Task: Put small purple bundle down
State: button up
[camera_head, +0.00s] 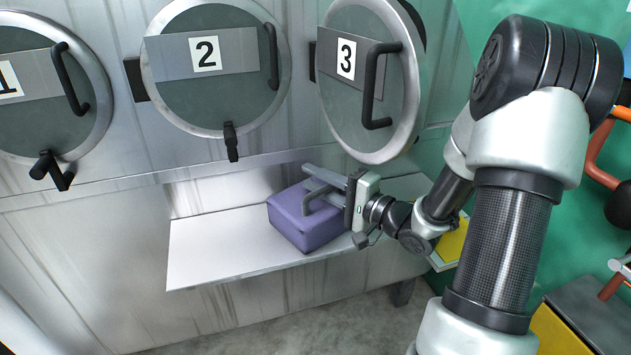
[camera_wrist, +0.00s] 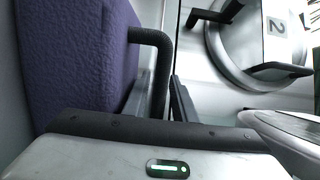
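The purple bundle (camera_head: 297,222) is a boxy block with a dark handle (camera_head: 307,205). It appears to rest on the pale metal shelf (camera_head: 215,255) below the round doors, close to the front edge; I cannot tell how fully it touches. My gripper (camera_head: 318,182) reaches in from the right, its fingers beside the handle. In the wrist view the purple bundle (camera_wrist: 75,55) fills the left side. The handle (camera_wrist: 160,65) runs down between the fingers of my gripper (camera_wrist: 160,100), which are close together with the handle between them. The fingertips are partly hidden.
Round doors numbered 1 (camera_head: 30,105), 2 (camera_head: 205,95) and 3 (camera_head: 350,105) line the wall above the shelf. Door 3 stands ajar, just above my gripper. The left part of the shelf is bare. A yellow and grey unit (camera_head: 585,320) stands at the lower right.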

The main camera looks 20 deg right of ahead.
jog(key=shift+o, duration=0.3)
jog(key=p+v, duration=0.2)
jog(key=v, duration=1)
jog(key=shift+c, duration=0.3)
dwell(0.7)
